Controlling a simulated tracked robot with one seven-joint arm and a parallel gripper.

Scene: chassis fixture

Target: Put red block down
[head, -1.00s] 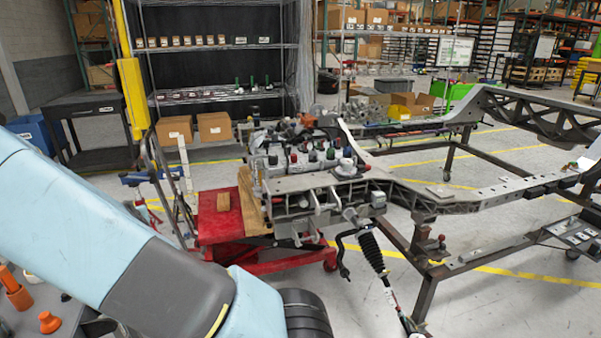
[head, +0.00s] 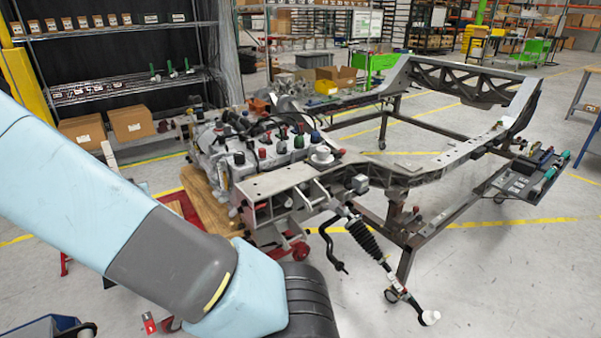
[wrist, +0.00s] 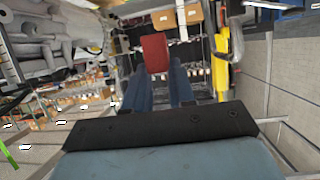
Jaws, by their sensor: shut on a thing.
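The red block (wrist: 155,52) shows at the upper middle of the wrist view, at the tips of my gripper's two blue-grey fingers. My gripper (wrist: 157,70) is shut on it and holds it off the floor. In the head view my arm crosses the lower left; the gripper and the red block are out of sight there.
The chassis frame (head: 410,172) on its dark stand fills the middle and right, with an engine assembly (head: 240,160) at its near left end. A tool tray (head: 525,180) is at its right side. Shelving (head: 115,28) stands behind. Grey floor is clear at front right.

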